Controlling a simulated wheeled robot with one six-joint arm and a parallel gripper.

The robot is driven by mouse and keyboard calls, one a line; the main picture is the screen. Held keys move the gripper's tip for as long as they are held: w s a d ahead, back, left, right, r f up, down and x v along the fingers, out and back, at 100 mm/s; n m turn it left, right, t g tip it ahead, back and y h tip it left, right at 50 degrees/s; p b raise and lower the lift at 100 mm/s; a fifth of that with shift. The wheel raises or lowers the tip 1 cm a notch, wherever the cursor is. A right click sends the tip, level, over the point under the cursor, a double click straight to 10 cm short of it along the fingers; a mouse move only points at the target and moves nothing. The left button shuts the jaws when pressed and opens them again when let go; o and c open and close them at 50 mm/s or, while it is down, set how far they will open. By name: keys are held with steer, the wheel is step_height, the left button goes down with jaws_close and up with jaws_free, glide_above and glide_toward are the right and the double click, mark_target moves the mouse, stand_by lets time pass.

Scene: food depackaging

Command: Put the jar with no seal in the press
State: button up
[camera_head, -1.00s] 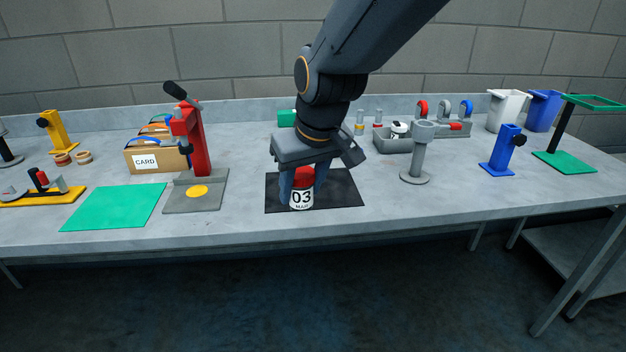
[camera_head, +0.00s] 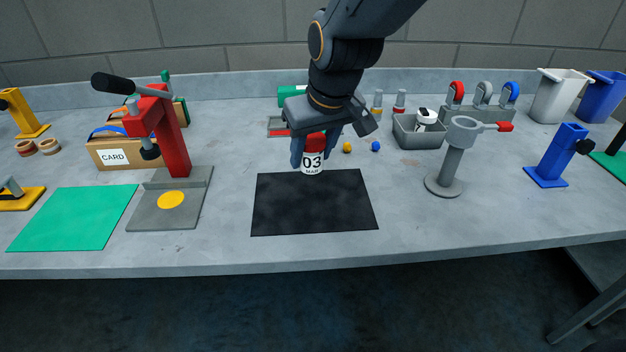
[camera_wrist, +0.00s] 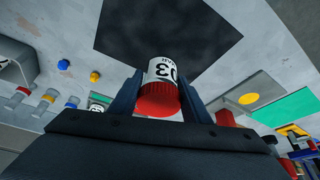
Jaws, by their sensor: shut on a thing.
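Another white jar with a dark top (camera_head: 426,118) is in the grey bin (camera_head: 418,139).
A green mat (camera_head: 75,218) lies left of the press, and a card box (camera_head: 120,153) stands behind it. A grey stand with a red handle (camera_head: 450,160) and a blue stand (camera_head: 558,158) are to the right. The black mat is bare.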

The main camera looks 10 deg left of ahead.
mark_target(314, 175)
step_height(314, 175, down, 7)
steer(key=shift+f+p, duration=0.15)
steer(key=shift+p, duration=0.4)
steer(key=shift+f, duration=0.2)
steer(key=o, duration=1.1)
steer(key=shift+c, duration=0.2)
steer(key=shift+r, duration=0.45)
steer(key=b+v, duration=0.1)
steer(key=v, duration=0.9)
steer(key=shift+s+d+r, duration=0.2)
steer(key=shift+r, duration=0.1)
steer(key=shift+s+d+r, duration=0.1)
steer(key=shift+s+r, duration=0.05)
steer(key=shift+r, duration=0.2)
